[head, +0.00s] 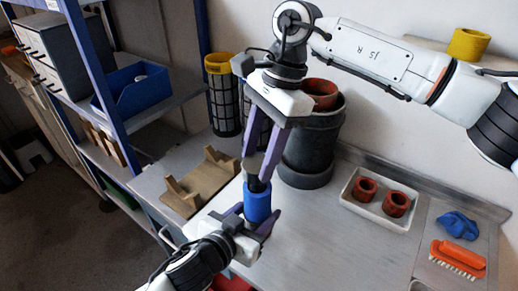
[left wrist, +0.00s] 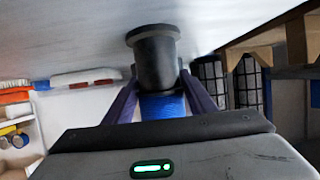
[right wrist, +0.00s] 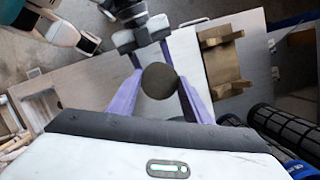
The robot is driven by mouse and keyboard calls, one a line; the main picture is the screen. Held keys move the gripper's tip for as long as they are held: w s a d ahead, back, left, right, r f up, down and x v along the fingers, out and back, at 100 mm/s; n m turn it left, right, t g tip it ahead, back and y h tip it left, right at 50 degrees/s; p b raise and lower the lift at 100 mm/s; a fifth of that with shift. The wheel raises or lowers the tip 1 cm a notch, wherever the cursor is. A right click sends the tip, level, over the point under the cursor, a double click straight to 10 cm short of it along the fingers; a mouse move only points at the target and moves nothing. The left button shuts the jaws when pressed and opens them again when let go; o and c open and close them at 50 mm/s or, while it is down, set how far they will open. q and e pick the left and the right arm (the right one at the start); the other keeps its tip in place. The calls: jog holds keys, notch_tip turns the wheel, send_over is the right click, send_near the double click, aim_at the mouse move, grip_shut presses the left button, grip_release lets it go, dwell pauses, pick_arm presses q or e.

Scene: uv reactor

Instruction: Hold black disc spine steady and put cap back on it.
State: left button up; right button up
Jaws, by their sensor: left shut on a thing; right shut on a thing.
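My right gripper (head: 260,172) comes down from above, its purple fingers shut on a dark grey cap (head: 253,164). In the right wrist view, the cap's round top (right wrist: 159,82) shows between the fingertips. Directly below is the black spine (head: 258,185), with a blue sleeve (head: 257,203) around its lower part. My left gripper (head: 248,220) is shut on the blue sleeve from below and holds it upright; blue also shows between its fingers in the left wrist view (left wrist: 163,107). Cap and spine are roughly in line. I cannot tell whether the cap is seated.
A large black pot (head: 310,150) stands close behind the grippers. A wooden cradle (head: 200,182) lies left on the bench. A white tray (head: 376,218) with two red rings, an orange brush (head: 457,258) and a blue lump (head: 457,225) are right. The bench between is clear.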

aim_at(261, 162)
dwell(0.5)
jog(key=shift+f, duration=0.95)
jog(key=shift+f, duration=0.6)
